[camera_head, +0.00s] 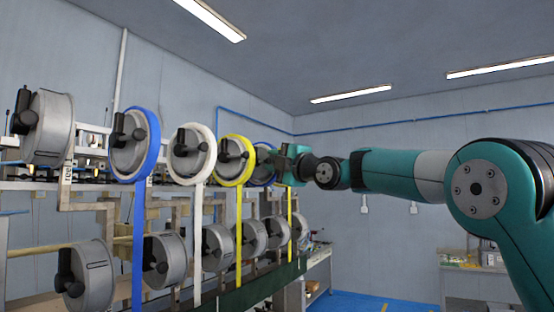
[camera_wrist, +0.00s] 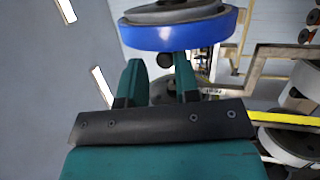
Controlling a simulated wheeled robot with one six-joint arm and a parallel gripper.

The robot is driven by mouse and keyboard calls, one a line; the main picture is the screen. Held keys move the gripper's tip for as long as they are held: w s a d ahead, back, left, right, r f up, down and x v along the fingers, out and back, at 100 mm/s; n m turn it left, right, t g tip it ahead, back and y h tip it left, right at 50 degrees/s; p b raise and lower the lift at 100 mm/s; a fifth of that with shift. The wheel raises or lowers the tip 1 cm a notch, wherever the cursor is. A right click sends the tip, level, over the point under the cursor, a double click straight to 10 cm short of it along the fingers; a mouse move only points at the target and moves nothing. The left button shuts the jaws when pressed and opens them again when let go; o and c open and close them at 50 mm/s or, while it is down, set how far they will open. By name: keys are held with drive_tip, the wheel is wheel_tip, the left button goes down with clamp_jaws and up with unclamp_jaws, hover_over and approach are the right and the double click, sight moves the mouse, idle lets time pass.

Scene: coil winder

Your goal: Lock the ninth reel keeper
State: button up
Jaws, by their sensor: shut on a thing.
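In the head view the upper row holds grey reels with black keepers on their hubs. One wound blue (camera_head: 155,140), one white (camera_head: 205,160) and one yellow (camera_head: 248,160) hang towards the far end. My gripper (camera_head: 280,163) is at the far end of this row, beside another blue-rimmed reel (camera_head: 262,178) that is mostly hidden. In the wrist view a blue-rimmed reel (camera_wrist: 175,36) lies just beyond the fingertips. My gripper (camera_wrist: 159,66) is shut on a dark keeper (camera_wrist: 165,60), seen only in part between the fingers. Its lock position cannot be told.
A lower row of grey reels (camera_head: 165,262) runs beneath on the rack. Coloured strips (camera_head: 138,240) hang down in front of it. A bench (camera_head: 318,270) stands at the far end and a shelf (camera_head: 480,285) at the right. Open room lies right of the rack.

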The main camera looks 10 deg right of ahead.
drive_tip(key=shift+s+a+r+b, duration=0.1)
drive_tip(key=shift+a+r+b, duration=0.05)
drive_tip(key=shift+b, duration=0.5)
drive_tip(key=shift+c, duration=0.9)
drive_tip(key=shift+d+b, duration=0.3)
drive_tip(key=shift+b, duration=0.1)
drive_tip(key=shift+s+d, duration=0.25)
drive_tip(key=shift+r, duration=0.1)
drive_tip(key=o, duration=0.5)
drive_tip(key=shift+s+d, duration=0.1)
drive_tip(key=shift+o, duration=0.2)
drive_tip(key=shift+f, duration=0.3)
